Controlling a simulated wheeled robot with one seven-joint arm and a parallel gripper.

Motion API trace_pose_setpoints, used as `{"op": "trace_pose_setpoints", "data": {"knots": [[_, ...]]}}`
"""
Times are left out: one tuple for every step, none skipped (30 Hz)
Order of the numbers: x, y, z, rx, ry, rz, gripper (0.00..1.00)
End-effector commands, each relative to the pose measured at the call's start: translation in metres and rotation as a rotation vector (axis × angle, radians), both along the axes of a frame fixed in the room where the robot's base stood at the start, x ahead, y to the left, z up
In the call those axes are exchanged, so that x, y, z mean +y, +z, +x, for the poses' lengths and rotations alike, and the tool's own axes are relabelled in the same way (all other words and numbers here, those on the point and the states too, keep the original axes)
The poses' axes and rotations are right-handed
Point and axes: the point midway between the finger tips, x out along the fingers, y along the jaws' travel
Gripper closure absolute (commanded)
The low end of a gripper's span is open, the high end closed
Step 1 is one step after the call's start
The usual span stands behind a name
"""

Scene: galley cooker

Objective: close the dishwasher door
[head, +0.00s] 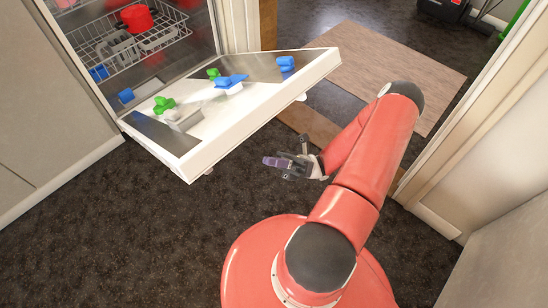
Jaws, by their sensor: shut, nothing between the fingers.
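The dishwasher door (262,112) is open, folded down and sticking out into the room. Its inner face is up and carries several green and blue pieces. The dishwasher (108,86) opening is at the upper left, with a wire rack (130,45) inside. My gripper (268,162) is in front of and below the door's outer edge in the picture, apart from it. Its fingers are shut and empty, and point left. Whether it is lower or higher than the door's edge I cannot tell.
A red pot (137,18) sits in the rack. A beige cabinet front (45,110) is at the left and a pale wall or door frame (480,140) at the right. A light brown mat (390,75) lies behind. The dark floor (130,235) at the lower left is clear.

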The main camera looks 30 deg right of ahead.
Motion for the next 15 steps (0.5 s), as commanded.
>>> {"op": "trace_pose_setpoints", "data": {"knots": [[0.009,0.009,0.001,-0.002,0.003,0.002,1.00],[0.014,0.013,0.001,0.000,0.004,0.001,1.00],[0.021,0.018,0.002,-0.001,0.002,0.002,1.00],[0.026,0.022,0.003,-0.002,0.003,0.000,1.00],[0.032,0.026,0.003,-0.001,0.003,0.000,1.00],[0.038,0.031,0.004,-0.002,0.003,0.000,1.00],[0.043,0.035,0.005,-0.001,0.002,0.000,1.00],[0.047,0.039,0.005,-0.002,0.003,0.000,1.00],[0.053,0.043,0.006,-0.001,0.003,-0.001,1.00],[0.053,0.049,0.009,-0.003,0.000,-0.004,1.00],[0.053,0.053,0.011,-0.004,0.000,-0.005,1.00],[0.054,0.058,0.014,-0.003,0.002,-0.004,1.00],[0.054,0.061,0.016,-0.003,0.001,-0.004,1.00],[0.055,0.064,0.017,-0.004,0.000,-0.004,1.00],[0.055,0.068,0.019,-0.004,0.000,-0.004,1.00]]}}
